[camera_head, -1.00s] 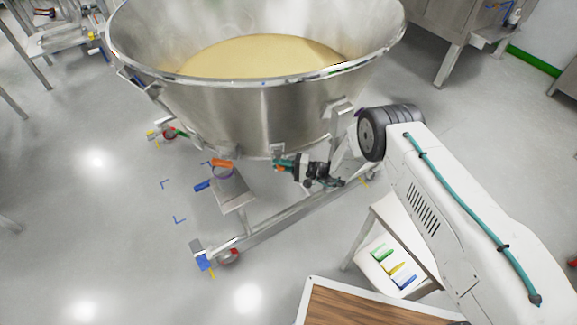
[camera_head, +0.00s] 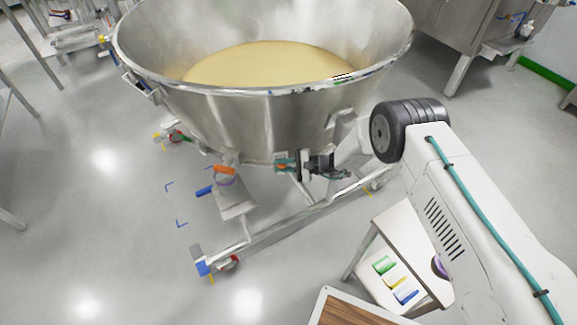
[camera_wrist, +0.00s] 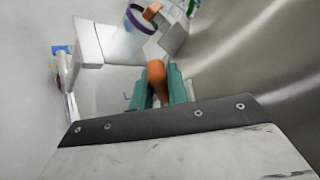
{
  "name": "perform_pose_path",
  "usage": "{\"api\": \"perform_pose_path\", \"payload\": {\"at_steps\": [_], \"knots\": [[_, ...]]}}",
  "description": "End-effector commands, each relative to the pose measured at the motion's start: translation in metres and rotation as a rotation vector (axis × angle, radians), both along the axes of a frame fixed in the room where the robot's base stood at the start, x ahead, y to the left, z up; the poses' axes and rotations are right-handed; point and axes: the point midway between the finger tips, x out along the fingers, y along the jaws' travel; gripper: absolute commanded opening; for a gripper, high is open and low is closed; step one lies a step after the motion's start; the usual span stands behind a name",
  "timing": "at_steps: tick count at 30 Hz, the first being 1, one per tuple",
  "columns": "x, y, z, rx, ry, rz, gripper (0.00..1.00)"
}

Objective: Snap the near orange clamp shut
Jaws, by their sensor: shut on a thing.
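The large steel bowl (camera_head: 230,125) of pale powder stands on a wheeled frame. An orange clamp (camera_wrist: 156,80) lies between the teal fingertips of my gripper (camera_wrist: 158,88) in the wrist view, close beside the bowl wall. My gripper (camera_head: 285,167) is shut on it; in the head view it is just below the bowl's lower edge, and the fingers hide most of the clamp. A second orange part (camera_head: 225,170) sits further left by a purple-ringed outlet (camera_head: 224,181), apart from my gripper. It also shows at the top of the wrist view (camera_wrist: 152,11).
The frame's lower rail (camera_head: 290,222) runs below my gripper, with a red caster (camera_head: 228,264) at its near end. A small white table (camera_head: 376,260) with coloured items stands at the lower right. A wooden-topped surface (camera_head: 350,310) is nearest. Floor at left is mostly clear.

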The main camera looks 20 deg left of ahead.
Motion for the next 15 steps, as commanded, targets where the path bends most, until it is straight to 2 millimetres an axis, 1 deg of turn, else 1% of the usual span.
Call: {"api": "perform_pose_path", "payload": {"at_steps": [12, 13, 14, 15], "knots": [[-0.0022, 0.0008, -0.0014, -0.005, 0.006, 0.004, 0.00], [-0.0022, 0.0008, -0.0014, -0.005, 0.006, 0.004, 0.25], [-0.0023, 0.0008, -0.0015, -0.005, 0.006, 0.004, 0.33], [-0.0022, 0.0008, -0.0013, -0.005, 0.006, 0.004, 0.38]]}}
